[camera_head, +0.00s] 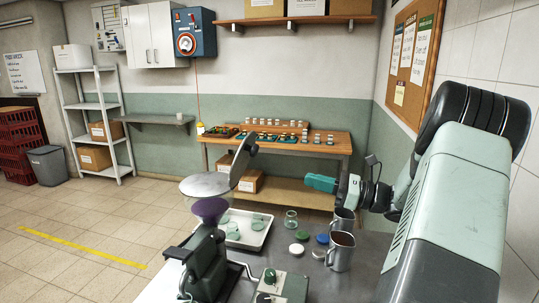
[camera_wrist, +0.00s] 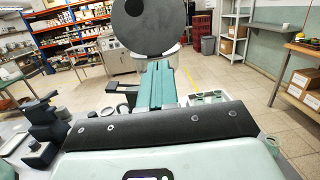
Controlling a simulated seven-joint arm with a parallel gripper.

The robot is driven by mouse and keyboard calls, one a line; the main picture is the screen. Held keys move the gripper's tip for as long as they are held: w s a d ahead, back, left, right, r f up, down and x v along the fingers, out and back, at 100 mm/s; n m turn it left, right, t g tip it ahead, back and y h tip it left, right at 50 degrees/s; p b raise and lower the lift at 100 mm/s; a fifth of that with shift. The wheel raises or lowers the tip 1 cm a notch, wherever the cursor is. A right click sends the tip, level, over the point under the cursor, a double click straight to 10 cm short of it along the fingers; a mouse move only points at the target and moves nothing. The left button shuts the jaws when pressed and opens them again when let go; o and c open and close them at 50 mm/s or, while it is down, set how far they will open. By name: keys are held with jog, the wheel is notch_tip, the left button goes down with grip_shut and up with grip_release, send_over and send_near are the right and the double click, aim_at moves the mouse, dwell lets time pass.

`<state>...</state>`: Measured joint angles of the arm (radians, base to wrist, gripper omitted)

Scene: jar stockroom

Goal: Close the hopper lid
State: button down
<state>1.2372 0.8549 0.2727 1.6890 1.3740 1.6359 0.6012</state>
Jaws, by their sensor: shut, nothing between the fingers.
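The hopper (camera_head: 205,187) is a wide, pale, see-through funnel with a purple lower part, on top of a green machine at the front left of the head view. Its round grey lid (camera_head: 243,160) stands up steeply at the hopper's right edge, so the hopper is open. In the wrist view the lid (camera_wrist: 150,28) is a dark disc, face on, beyond the fingertips. My gripper (camera_head: 308,181) is teal, shut and empty. The fingers also show in the wrist view (camera_wrist: 158,68).
A white tray (camera_head: 265,240) with pale green lids lies on the bench behind the machine. A glass jar (camera_head: 291,220), coloured lids and two metal jugs (camera_head: 341,252) stand on the bench below my gripper. A wooden table (camera_head: 285,149) with small jars is against the wall.

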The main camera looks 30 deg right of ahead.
jog(key=s+r+y, duration=0.2)
jog(key=s+r, duration=0.1)
send_near(257, 150)
jog(key=x, duration=0.7)
jog(key=shift+w+d, duration=0.15)
